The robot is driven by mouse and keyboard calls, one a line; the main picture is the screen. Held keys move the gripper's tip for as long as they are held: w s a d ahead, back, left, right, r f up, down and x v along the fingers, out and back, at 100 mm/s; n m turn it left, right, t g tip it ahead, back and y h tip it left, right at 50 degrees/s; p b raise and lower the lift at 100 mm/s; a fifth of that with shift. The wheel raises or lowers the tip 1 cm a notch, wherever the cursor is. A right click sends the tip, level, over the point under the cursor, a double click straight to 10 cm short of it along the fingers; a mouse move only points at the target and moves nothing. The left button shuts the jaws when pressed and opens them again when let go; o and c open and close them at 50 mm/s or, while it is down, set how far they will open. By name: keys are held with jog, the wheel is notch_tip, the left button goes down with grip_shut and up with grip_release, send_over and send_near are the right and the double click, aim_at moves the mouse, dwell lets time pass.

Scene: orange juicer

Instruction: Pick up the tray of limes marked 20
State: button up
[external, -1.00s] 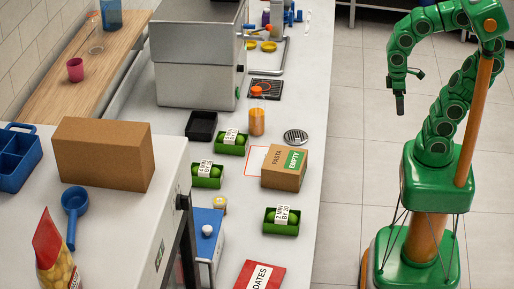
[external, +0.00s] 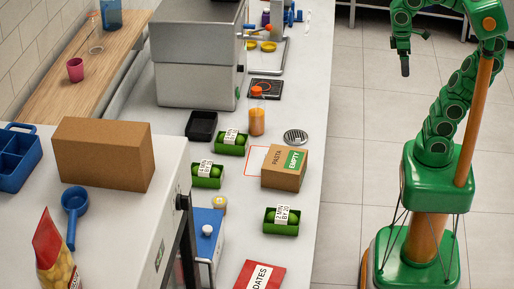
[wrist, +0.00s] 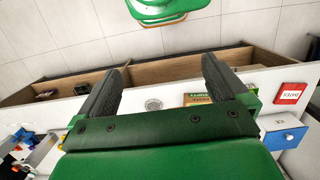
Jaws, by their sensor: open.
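Three green trays of limes with white labels stand on the counter in the external view. The nearest tray (external: 281,227), in front of the pasta box, has a label that appears to end in 20. The other two, the middle tray (external: 207,182) and the far tray (external: 231,149), have labels too small to read surely. My gripper (external: 414,52) is open and empty, over the floor to the right of the counter and well away from the trays. In the wrist view my gripper (wrist: 164,66) shows its two dark fingers spread apart; I cannot make out the trays there.
The pasta box (external: 284,168) stands behind the nearest tray, and the red DATES packet (external: 260,276) lies in front of it. A blue box (external: 207,238) is to its left. An orange bottle (external: 257,120) and black tray (external: 201,126) stand farther back. The floor beside the counter is clear.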

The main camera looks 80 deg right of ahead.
aim_at(286, 213)
jog(key=w+a+r+n+t+y, duration=0.1)
jog(key=w+a+r+t+y, duration=0.3)
jog(key=w+a, duration=0.8)
jog(key=w+a+r+n+t+y, duration=0.1)
jog(key=w+a+r+t, duration=0.2)
jog(key=w+a+t, duration=0.9)
jog(key=w+a+r+n+g+y, duration=0.1)
jog(key=w+a+r+y, duration=0.4)
jog(key=a, duration=1.3)
jog(key=d+f+m+h, duration=0.1)
jog(key=f+h, duration=0.2)
jog(key=f, duration=1.3)
jog(key=d+f+m+t+h, duration=0.1)
jog(key=f+h, duration=0.2)
jog(key=f, duration=1.4)
jog(key=d+f+m+h, duration=0.1)
jog(key=f+h, duration=0.3)
jog(key=f, duration=1.2)
jog(key=shift+d+f, duration=0.3)
jog(key=shift+d+x, duration=0.2)
jog(key=shift+x, duration=3.7)
jog(key=shift+r, duration=0.1)
